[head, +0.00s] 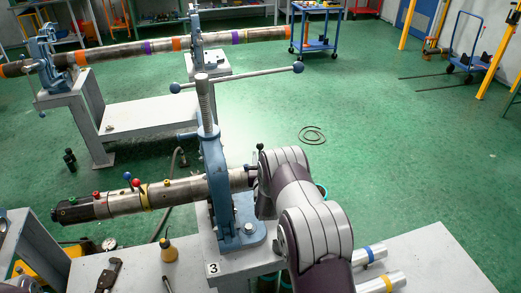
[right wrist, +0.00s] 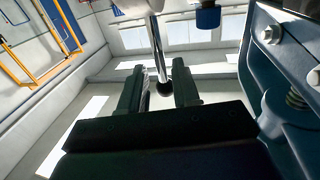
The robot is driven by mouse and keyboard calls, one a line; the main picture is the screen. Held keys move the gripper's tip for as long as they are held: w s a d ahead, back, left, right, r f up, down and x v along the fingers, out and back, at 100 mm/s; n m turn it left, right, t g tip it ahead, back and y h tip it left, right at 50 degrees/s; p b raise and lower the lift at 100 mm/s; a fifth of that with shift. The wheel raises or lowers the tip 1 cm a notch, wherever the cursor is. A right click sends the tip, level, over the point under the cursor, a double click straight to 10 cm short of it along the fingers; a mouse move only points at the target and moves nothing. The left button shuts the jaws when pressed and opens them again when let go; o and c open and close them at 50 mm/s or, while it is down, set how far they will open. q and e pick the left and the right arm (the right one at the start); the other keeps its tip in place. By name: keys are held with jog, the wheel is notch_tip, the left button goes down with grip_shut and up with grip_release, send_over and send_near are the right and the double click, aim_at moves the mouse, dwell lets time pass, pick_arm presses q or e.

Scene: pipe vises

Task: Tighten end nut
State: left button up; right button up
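A pipe-like tool (head: 155,194) with red, blue and yellow fittings lies through an upright blue vise (head: 217,180) on the workbench. Its dark end (head: 72,211) points left. Which part is the end nut is not clear. My right arm reaches to the vise's right side, and its wrist hides my right gripper in the head view. In the right wrist view my right gripper (right wrist: 160,88) has its fingers apart. A thin chrome rod (right wrist: 160,48) with a black ball end (right wrist: 164,88) stands between them, with gaps showing. My left gripper is out of view.
The vise's long T-bar (head: 240,79) sticks out above it, near my right arm. Silver pipes (head: 385,281) lie on the bench at right, and an oil can (head: 167,250) stands at left. Another bench with a long pipe (head: 130,50) stands behind.

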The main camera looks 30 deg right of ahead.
jog(key=shift+x, duration=1.05)
jog(key=shift+w+d, duration=0.1)
jog(key=shift+w, duration=0.25)
grip_shut()
